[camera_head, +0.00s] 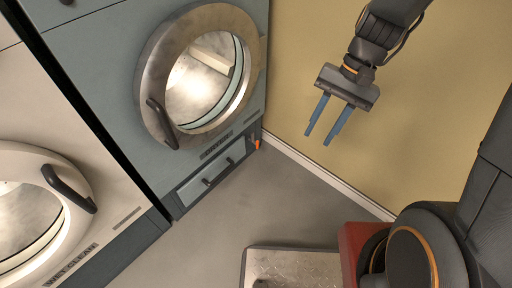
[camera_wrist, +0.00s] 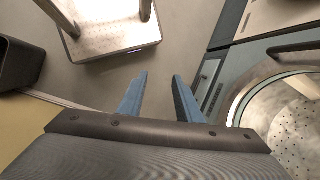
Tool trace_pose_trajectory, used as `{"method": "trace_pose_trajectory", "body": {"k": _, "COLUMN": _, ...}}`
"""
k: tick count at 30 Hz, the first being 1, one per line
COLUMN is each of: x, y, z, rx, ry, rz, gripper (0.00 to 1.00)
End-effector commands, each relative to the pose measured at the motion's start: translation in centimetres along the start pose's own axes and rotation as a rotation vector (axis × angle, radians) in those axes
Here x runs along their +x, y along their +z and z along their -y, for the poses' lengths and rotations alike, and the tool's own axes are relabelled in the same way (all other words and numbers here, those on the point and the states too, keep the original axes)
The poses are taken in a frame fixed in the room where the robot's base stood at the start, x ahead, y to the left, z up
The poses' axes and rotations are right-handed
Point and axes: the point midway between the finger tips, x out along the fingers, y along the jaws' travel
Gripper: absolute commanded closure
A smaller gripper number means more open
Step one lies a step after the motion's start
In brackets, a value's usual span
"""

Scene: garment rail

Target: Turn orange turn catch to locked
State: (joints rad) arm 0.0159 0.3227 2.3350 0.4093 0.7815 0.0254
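The orange turn catch (camera_head: 257,144) is a small orange piece at the right edge of the blue-grey machine (camera_head: 90,42), low down beside the lower panel (camera_head: 190,190). It is too small to tell which way it is turned. My gripper (camera_head: 318,140) hangs in front of the yellow wall, to the right of the catch in the head view and apart from it. Its two blue fingers are spread with nothing between them, as the wrist view (camera_wrist: 161,74) also shows. I cannot make out the catch in the wrist view.
The round door (camera_head: 155,60) of the blue-grey machine has a black handle (camera_head: 160,122). A pale machine (camera_head: 60,130) stands to its left. A metal-topped stand (camera_head: 290,262) is on the floor (camera_head: 225,225). The yellow wall (camera_head: 300,60) is close on the right.

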Motion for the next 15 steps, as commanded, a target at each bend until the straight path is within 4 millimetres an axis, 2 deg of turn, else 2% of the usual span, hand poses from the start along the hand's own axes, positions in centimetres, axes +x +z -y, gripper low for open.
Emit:
{"method": "trace_pose_trajectory", "body": {"k": 1, "x": 3.1, "y": -2.1, "z": 0.9, "rx": 0.054, "ry": -0.036, "rz": 0.049, "gripper": 0.68}}
{"method": "trace_pose_trajectory", "body": {"k": 8, "x": 11.8, "y": -8.9, "z": 6.1, "rx": 0.295, "ry": -0.23, "rz": 0.248, "gripper": 0.68}}
{"method": "trace_pose_trajectory", "body": {"k": 15, "x": 20.7, "y": -17.5, "z": 11.2, "rx": 0.529, "ry": -0.456, "rz": 0.438, "gripper": 0.68}}
